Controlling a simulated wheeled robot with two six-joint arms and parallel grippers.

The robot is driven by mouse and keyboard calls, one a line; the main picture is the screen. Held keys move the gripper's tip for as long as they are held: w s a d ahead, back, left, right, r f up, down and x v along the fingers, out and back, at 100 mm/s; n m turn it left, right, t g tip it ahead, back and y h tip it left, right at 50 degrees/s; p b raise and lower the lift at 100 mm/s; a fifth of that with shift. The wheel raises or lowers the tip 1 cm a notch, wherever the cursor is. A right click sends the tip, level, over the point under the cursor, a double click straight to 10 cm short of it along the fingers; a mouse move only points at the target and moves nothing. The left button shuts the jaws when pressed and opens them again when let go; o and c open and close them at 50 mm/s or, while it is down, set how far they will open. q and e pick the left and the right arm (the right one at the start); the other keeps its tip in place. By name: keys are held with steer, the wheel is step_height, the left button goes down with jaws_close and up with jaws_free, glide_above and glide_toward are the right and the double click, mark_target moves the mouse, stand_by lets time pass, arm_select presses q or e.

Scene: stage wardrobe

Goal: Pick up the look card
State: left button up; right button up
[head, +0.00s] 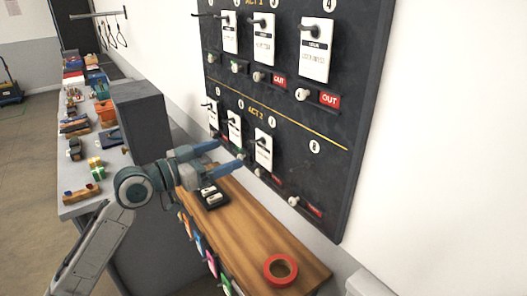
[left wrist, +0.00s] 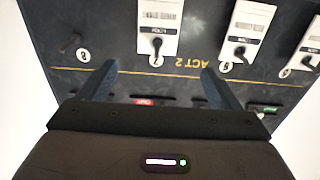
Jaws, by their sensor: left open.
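Several white look cards hang from dark pegs on a black board. In the lower ACT 2 row, one hangs under the 7 (head: 264,150), with another (head: 234,125) to its left. Upper-row cards include one under the 4 (head: 317,52). My left gripper (head: 230,153) is open and empty in front of the lower row, left of the 7 card in the head view. In the left wrist view, upside down, the 7 card (left wrist: 158,28) lies beyond the gap between the fingers (left wrist: 158,82), apart from them. My right gripper is not in view.
The board (head: 335,170) has knobs and red OUT tags (head: 330,100). Below it, a wooden shelf (head: 255,230) bears a red tape roll (head: 281,269) and a black tray (head: 212,200). A cluttered grey table (head: 75,206) stands at left. The place under the 8 holds no card.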

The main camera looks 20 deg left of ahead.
mark_target(259, 144)
arm_select(q)
steer(key=p+x, duration=0.5)
steer(key=x, duration=0.4)
steer(key=shift+w+d+r+p, duration=0.1)
steer(key=shift+w+d+p, duration=0.05)
steer(key=shift+d+p, duration=0.25)
steer(key=shift+w+d+f, duration=0.25)
steer(key=shift+w+d, duration=0.1)
steer(key=shift+w, duration=0.1)
steer(key=shift+c, duration=0.3)
steer(key=c, duration=1)
